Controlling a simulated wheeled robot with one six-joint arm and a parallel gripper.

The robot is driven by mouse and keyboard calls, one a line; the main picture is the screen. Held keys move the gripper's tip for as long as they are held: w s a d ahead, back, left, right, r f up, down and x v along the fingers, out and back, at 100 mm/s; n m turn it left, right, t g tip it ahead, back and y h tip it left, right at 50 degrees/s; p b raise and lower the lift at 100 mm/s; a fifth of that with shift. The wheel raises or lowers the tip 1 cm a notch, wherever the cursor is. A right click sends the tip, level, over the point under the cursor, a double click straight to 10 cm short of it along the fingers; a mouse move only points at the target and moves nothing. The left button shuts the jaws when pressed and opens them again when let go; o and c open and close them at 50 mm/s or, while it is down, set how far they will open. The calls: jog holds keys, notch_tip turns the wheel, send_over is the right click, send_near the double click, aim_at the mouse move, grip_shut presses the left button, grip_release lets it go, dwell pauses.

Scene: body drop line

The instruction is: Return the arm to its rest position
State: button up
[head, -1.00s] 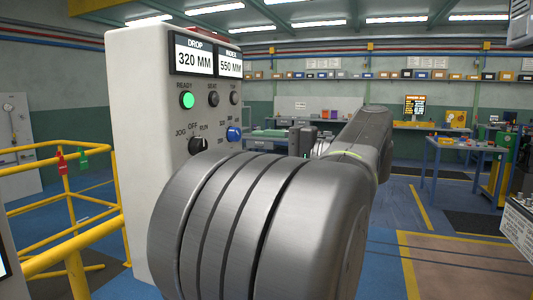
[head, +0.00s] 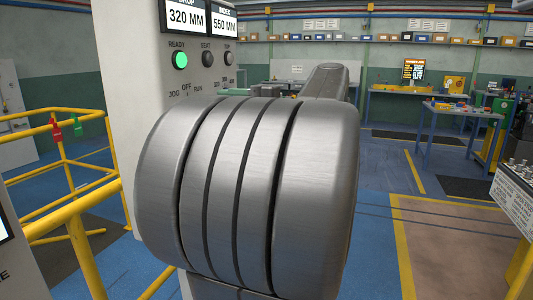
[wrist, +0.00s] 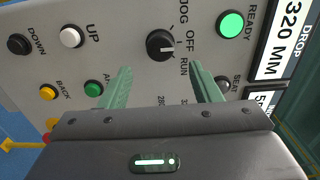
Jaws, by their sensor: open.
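My gripper (wrist: 161,70) shows in the wrist view with its two green fingers apart and nothing between them. It faces the grey control panel (wrist: 120,35), turned sideways in that view. The black JOG/OFF/RUN knob (wrist: 160,45) appears between and beyond the fingertips; I cannot tell how large the gap is. The READY lamp (head: 180,61) glows green, and the DROP display (head: 186,17) reads 320 MM.
Yellow railings (head: 70,215) with red and green tags stand at the left. A blue workbench (head: 455,115) is at the back right, and a light grey panel with pegs (head: 515,185) at the right edge. Blue floor with yellow lines lies open between them.

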jog(key=x, duration=0.6)
jog(key=shift+a+p, duration=0.3)
jog(key=shift+a, duration=0.1)
jog(key=shift+w, duration=0.1)
jog(key=b+v, duration=0.1)
jog(key=v, duration=1.3)
jog(key=w+a+m+p, duration=0.4)
jog(key=a+m+p, duration=0.6)
jog(key=p, duration=0.3)
jog(key=shift+a, duration=0.35)
dwell(0.7)
jog(key=shift+s+p, duration=0.1)
jog(key=shift+p, duration=0.2)
